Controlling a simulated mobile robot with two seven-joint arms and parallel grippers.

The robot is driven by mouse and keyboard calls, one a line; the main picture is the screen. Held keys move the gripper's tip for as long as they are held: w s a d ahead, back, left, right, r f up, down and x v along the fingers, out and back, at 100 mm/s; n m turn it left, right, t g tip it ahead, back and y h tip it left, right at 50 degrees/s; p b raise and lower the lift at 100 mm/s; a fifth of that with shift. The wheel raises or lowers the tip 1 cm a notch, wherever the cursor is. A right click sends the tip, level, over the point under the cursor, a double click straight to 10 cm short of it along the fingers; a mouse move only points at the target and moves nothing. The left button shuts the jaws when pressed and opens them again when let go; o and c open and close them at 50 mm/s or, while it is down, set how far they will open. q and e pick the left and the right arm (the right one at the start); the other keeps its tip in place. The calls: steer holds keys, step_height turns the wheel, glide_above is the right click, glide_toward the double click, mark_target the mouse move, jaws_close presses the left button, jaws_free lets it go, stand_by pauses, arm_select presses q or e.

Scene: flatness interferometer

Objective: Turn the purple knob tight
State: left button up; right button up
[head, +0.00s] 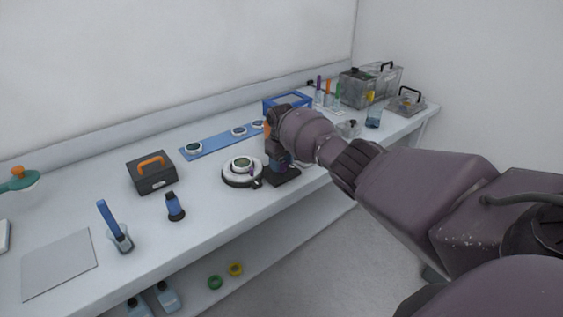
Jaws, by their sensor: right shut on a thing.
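A small purple part (252,169), which looks like the purple knob, shows at the right edge of a round stage. The stage has a white ring (232,171) and a dark base, with a dark green disc (242,162) on it. My right arm reaches in from the right, and my right gripper (266,160) is down beside the stage, at the knob's side. It is shut, and the knob is the nearest thing to its jaws. The fingertips are small and partly hidden, so the exact contact is unclear. My left gripper is not in view.
A black instrument foot (283,176) stands close to the right gripper. A blue strip (215,142) with several discs lies behind. The front bench between is clear.

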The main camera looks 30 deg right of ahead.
mark_target(281, 163)
steer(key=o, duration=0.9)
step_height(281, 163, up, 9)
steer(key=shift+r+p, duration=0.2)
steer(key=shift+p, duration=0.9)
steer(key=shift+r, duration=0.7)
steer(key=shift+w, duration=0.1)
